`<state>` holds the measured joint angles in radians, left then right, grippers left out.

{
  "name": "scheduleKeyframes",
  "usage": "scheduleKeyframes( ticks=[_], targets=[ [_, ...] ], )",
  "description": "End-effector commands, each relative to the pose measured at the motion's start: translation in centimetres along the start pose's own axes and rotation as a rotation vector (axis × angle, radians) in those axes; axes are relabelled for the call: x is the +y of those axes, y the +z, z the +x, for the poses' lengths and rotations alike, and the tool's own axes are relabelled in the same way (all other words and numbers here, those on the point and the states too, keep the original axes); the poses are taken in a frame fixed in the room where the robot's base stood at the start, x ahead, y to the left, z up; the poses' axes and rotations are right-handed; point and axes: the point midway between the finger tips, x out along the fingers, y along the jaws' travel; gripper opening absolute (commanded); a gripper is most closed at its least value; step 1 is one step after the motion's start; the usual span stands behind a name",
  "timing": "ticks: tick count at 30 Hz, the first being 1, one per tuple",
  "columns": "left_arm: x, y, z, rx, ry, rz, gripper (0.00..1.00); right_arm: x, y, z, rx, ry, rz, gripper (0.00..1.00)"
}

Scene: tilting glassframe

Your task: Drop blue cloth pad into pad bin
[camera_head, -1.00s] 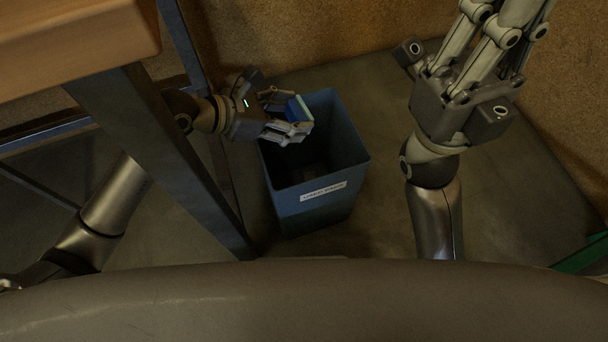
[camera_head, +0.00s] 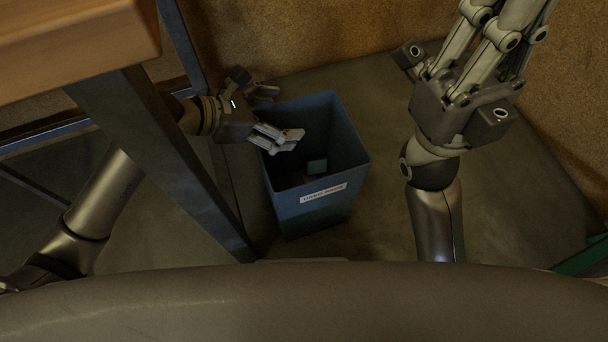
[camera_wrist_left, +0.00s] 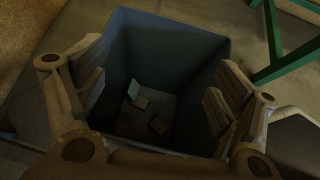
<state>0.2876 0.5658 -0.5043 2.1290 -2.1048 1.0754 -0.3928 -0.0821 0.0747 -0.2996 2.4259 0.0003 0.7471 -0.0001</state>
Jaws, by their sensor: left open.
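The pad bin (camera_head: 318,205) is a blue-grey, open-topped box with a white label, standing on the floor. The cloth pad (camera_head: 317,166) lies low inside it, showing a pale teal face. In the left wrist view the pad (camera_wrist_left: 134,89) is in the bin (camera_wrist_left: 190,45) beside small dark pieces. My left gripper (camera_head: 279,115) is open and empty at the bin's left rim, its fingers apart above the opening. My right gripper (camera_head: 468,85) is raised right of the bin, away from it. Its fingertips are cut off by the top edge.
A wooden tabletop (camera_head: 75,40) with a dark metal leg (camera_head: 165,150) stands left of the bin, close to my left arm. A brown wall (camera_head: 310,40) is behind. A green bar (camera_head: 582,258) shows at the right edge. The floor right of the bin is clear.

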Motion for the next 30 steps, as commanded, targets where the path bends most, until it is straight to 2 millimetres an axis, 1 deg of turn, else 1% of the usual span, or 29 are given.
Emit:
scheduleKeyframes(
  ticks=[1, 6, 9, 13, 16, 19, 30],
  targets=[
    [0.0, -0.1, -1.1, 0.004, 0.002, 0.004, 0.87, 0.0, 0.0, 0.0, 0.0, 0.0, 0.0, 0.0],
    [0.0, -0.1, -4.6, 0.005, 0.003, 0.003, 0.87, 0.0, 0.0, 0.0, 0.0, 0.0, 0.0, 0.0],
    [0.0, -0.2, -6.3, 0.004, 0.002, 0.001, 0.87, 0.0, 0.0, 0.0, 0.0, 0.0, 0.0, 0.0],
    [0.0, -0.1, -8.1, 0.003, 0.002, 0.0, 0.87, 0.0, 0.0, 0.0, 0.0, 0.0, 0.0, 0.0],
    [0.0, -0.1, -9.0, 0.001, 0.001, 0.0, 0.87, 0.0, 0.0, 0.0, 0.0, 0.0, 0.0, 0.0],
    [0.0, 0.0, -9.5, 0.001, 0.0, 0.001, 0.87, 0.0, 0.0, 0.0, 0.0, 0.0, 0.0, 0.0],
    [0.0, 0.0, -9.6, 0.0, 0.0, 0.001, 0.87, 0.0, 0.0, 0.0, -0.001, 0.0, 0.0, 0.0]
  ],
)
